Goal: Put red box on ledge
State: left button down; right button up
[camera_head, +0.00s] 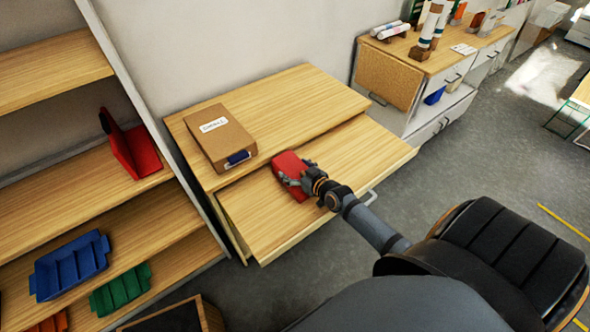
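The red box (287,164) is at the pulled-out lower board of the wooden desk, near its left part. This board (350,160) looks like a ledge in front of the higher desktop. My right gripper (293,178) is at the box, with its fingers spread over the box's right side and partly hiding it. I cannot tell whether the fingers clamp the box, or whether the box rests on the board or is just above it. My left gripper is not in view.
A brown labelled case (220,136) lies on the higher desktop (285,100). Shelves at left hold a red bookend-like object (135,150), a blue tray (70,267) and a green tray (120,290). A cabinet (435,65) with bottles stands behind. The board's right part is clear.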

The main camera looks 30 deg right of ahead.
jog(key=shift+o, duration=1.4)
jog(key=shift+r, duration=0.3)
jog(key=a+p+v, duration=0.1)
jog(key=p+v, duration=0.7)
jog(key=v, duration=0.4)
jog(key=shift+d, duration=0.45)
jog(key=shift+f, duration=0.15)
